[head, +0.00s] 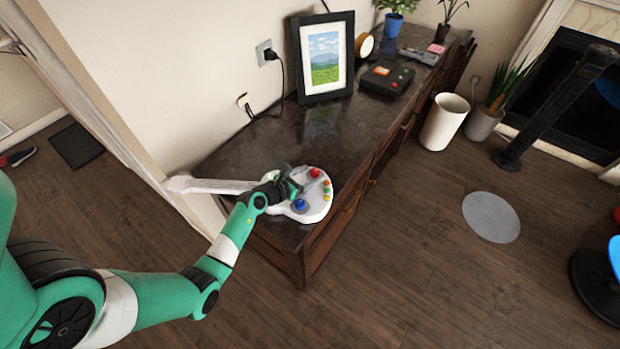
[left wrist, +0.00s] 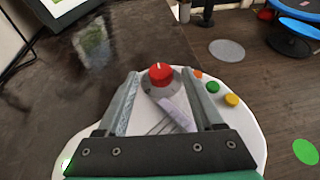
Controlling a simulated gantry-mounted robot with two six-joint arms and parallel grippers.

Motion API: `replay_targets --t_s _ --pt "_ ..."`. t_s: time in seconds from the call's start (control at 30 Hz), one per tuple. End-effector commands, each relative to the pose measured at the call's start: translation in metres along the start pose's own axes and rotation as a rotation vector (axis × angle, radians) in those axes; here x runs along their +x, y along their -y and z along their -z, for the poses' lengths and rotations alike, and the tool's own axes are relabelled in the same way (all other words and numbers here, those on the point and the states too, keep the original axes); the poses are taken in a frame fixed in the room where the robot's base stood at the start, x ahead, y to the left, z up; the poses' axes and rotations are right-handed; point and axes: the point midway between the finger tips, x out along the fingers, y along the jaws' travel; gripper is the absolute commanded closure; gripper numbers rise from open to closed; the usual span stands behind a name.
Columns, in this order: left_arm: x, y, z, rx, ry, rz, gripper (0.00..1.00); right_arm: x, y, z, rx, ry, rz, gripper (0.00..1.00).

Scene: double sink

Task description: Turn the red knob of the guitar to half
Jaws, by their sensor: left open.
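The white toy guitar (head: 318,208) lies on the near end of the dark cabinet top, its neck pointing left in the head view. Its red knob (head: 315,172) has a grey base and a white mark on top; it also shows in the left wrist view (left wrist: 160,74). My left gripper (head: 295,185) is over the guitar body. In the left wrist view my left gripper (left wrist: 160,80) is open, with the red knob between and just beyond the fingertips, not gripped. A blue knob (head: 300,205) sits nearer on the body. My right gripper is not in view.
Small orange, green (left wrist: 212,87) and yellow (left wrist: 232,100) buttons line the guitar's edge beside the right finger. A picture frame (head: 325,58) and a black box (head: 387,79) stand farther along the cabinet (head: 250,150). The cabinet top between is clear.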

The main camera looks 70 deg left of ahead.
Motion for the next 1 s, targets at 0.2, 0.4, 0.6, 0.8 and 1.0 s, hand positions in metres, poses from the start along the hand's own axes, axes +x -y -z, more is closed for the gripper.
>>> replay_targets --t_s 0.2,0.4,0.6,0.8,1.0 --pt "0.0069 0.0005 -0.0005 0.001 -0.001 0.001 0.32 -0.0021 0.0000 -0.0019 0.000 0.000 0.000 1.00" --pt "0.0065 0.0003 -0.0006 0.000 -0.001 0.000 0.46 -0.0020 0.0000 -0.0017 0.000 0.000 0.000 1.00" --pt "0.0064 0.0003 -0.0004 0.000 -0.001 0.000 0.82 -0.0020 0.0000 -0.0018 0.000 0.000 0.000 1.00" --pt "0.0063 0.0002 -0.0004 0.000 -0.001 0.000 1.00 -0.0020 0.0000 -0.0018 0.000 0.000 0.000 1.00" --pt "0.0078 -0.0032 0.0026 0.015 -0.008 0.045 1.00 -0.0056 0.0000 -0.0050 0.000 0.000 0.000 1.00"
